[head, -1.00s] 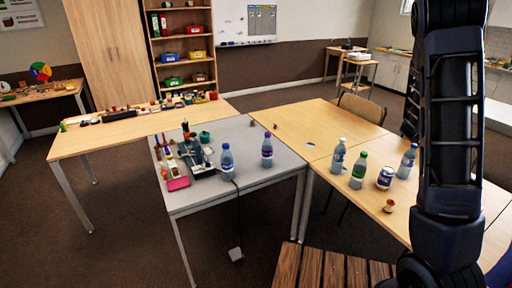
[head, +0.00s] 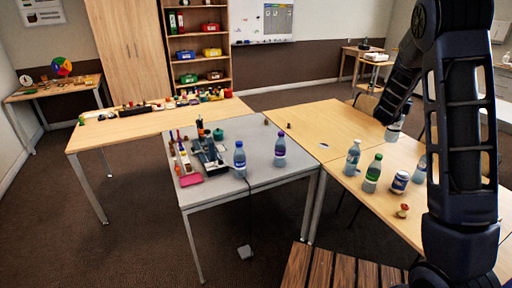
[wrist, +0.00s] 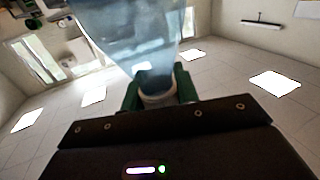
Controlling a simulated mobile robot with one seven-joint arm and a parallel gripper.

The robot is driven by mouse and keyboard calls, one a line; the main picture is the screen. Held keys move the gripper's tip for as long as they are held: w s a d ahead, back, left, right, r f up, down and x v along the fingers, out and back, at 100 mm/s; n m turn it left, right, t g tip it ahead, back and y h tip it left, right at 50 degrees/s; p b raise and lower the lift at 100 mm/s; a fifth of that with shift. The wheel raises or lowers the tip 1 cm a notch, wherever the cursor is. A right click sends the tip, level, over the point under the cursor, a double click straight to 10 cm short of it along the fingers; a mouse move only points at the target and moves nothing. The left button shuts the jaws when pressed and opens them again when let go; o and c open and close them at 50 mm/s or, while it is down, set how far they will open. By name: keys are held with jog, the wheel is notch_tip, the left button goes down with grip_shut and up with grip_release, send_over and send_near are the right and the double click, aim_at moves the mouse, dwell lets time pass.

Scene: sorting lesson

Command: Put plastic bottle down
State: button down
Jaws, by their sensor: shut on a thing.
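My gripper (wrist: 158,94) is shut on a translucent bluish plastic bottle (wrist: 135,35); its narrow neck end sits between the green fingers in the wrist view. In the head view my arm reaches over the far right of the wooden table (head: 325,118), and a small pale shape, perhaps the held bottle, shows below its end. I cannot tell whether it touches the table. Other bottles stand upright: a white-capped one (head: 353,158), a green-capped one (head: 372,174), one partly behind my arm (head: 420,169), a blue-capped one (head: 240,158) and a purple-capped one (head: 280,151).
A can (head: 399,182) and a small reddish item (head: 402,211) are near the standing bottles. The grey table (head: 255,180) carries a dark tray of tools (head: 209,156) and a pink item (head: 190,180). The wooden table's middle is mostly clear.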

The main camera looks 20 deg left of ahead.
jog(key=w+a+n+t+y, duration=0.25)
jog(key=a+n+y, duration=0.55)
jog(key=a, duration=2.6)
jog(key=s+a+n+g+y, duration=0.1)
jog(key=s+a+y, duration=0.25)
jog(key=a, duration=0.65)
jog(key=s+a+n+g+y, duration=0.2)
jog(key=s+a+y, duration=0.15)
jog(key=a, duration=0.75)
jog(key=s+a+n+g+y, duration=0.1)
jog(key=s+a+y, duration=0.25)
jog(key=a, duration=0.65)
notch_tip(320, 180, down, 25)
jog(key=shift+s+a, duration=0.3)
jog(key=shift+a, duration=0.1)
jog(key=c, duration=1.1)
grip_release()
jog(key=shift+o, duration=0.2)
